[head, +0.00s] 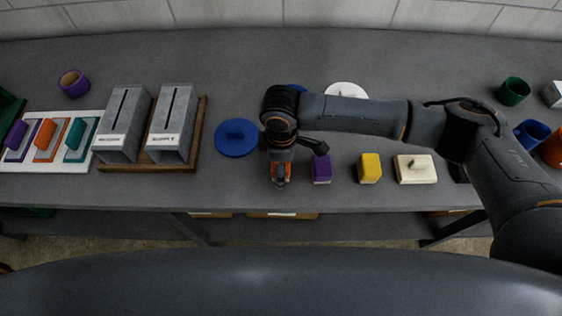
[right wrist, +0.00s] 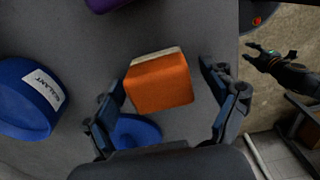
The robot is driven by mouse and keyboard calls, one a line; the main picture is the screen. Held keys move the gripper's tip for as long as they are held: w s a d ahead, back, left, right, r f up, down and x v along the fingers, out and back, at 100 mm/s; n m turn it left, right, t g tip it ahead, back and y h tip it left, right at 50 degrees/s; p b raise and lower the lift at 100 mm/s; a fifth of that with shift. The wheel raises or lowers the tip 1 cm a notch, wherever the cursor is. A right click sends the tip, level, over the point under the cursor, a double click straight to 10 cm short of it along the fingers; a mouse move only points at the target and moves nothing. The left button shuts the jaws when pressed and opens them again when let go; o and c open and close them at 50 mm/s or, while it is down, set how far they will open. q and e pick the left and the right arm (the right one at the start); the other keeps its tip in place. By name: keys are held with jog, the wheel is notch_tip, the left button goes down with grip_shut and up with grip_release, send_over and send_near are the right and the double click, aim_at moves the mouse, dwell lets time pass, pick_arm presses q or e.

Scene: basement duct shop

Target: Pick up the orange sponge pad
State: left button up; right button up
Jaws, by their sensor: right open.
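The orange sponge pad (right wrist: 160,85) is a block with a pale layer along one side, lying on the table in the right wrist view. In the head view only a little orange (head: 281,171) shows beneath my right gripper (head: 281,180), which hides most of it. In the right wrist view my right gripper (right wrist: 165,92) is open, one finger on each side of the pad. A gap shows between the pad and each finger. My left gripper (right wrist: 262,58) appears at the upper right of the right wrist view, off the table's edge; its jaw state is unclear.
A purple block (head: 321,169) and a yellow block (head: 370,168) stand to the right. A blue disc (head: 236,138) lies close on the left. A blue labelled tub (right wrist: 25,95) stands behind. Two grey slotted boxes (head: 174,125) stand left. The table's front edge is near.

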jog(key=shift+f, duration=0.3)
jog(key=c, duration=1.3)
jog(key=shift+r, duration=0.15)
jog(key=shift+r+b, duration=0.55)
jog(key=shift+r, duration=0.1)
jog(key=s+r+b, duration=0.1)
jog(key=s+r, duration=0.3)
jog(key=s+r+b, duration=0.1)
jog(key=s+r, duration=0.2)
jog(key=s, duration=0.2)
jog(key=s+a+r+b, duration=0.1)
jog(key=s+r, duration=0.3)
jog(key=s, duration=0.1)
jog(key=shift+a+r, duration=0.1)
jog(key=shift+r, duration=0.2)
